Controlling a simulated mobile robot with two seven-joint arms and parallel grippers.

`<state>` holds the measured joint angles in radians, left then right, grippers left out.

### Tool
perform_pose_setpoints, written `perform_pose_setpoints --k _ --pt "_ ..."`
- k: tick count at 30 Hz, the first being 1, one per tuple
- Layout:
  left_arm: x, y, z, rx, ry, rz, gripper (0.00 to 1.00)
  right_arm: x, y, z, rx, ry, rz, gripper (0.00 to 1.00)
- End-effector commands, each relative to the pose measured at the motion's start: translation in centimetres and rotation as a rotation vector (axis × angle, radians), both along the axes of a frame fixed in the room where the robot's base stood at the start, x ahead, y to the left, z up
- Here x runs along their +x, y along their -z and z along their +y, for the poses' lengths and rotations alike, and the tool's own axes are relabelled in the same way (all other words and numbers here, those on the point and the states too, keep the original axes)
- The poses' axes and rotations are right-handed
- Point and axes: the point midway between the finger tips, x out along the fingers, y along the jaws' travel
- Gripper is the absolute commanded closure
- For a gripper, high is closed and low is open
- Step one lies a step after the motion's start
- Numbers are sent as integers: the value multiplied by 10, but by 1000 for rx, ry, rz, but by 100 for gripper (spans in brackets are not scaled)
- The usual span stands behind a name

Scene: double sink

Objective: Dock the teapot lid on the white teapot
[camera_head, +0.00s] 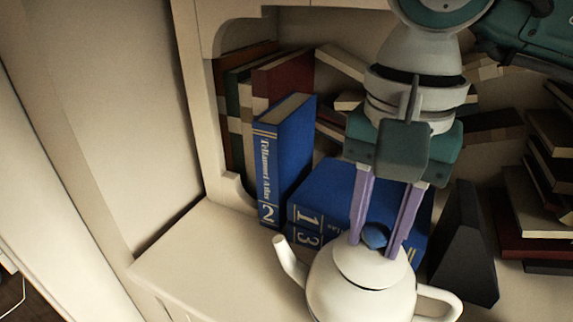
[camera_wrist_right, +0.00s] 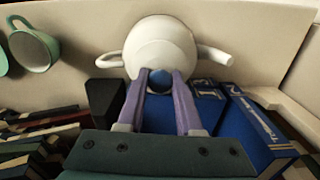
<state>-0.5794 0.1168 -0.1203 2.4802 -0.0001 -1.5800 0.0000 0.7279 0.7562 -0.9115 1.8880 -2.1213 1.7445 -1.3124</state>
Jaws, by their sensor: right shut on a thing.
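The white teapot (camera_head: 335,295) stands on the pale shelf surface at the bottom of the head view, spout to the left and handle to the right. The white lid (camera_head: 365,272) with a blue knob (camera_head: 375,235) is at the top of the teapot; I cannot tell if it is fully seated. My right gripper (camera_head: 378,240) points down from above, its purple fingers shut on the knob from both sides. In the right wrist view the teapot (camera_wrist_right: 162,42) lies beyond the fingertips, with the blue knob (camera_wrist_right: 160,78) between them. My left gripper is not in view.
Blue atlas volumes stand (camera_head: 283,160) and lie (camera_head: 335,195) close behind the teapot. A black wedge-shaped object (camera_head: 465,250) is right of it, near the handle. More books fill the shelf. Green cups (camera_wrist_right: 35,48) show in the wrist view. The surface left of the spout is clear.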

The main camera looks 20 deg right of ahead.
Motion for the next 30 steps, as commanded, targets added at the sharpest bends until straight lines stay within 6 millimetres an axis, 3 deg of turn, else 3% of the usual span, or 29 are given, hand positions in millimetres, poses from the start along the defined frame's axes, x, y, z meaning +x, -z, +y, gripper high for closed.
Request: perform_pose_setpoints --k 30 --pt "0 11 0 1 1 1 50 0 6 0 0 0 0 100"
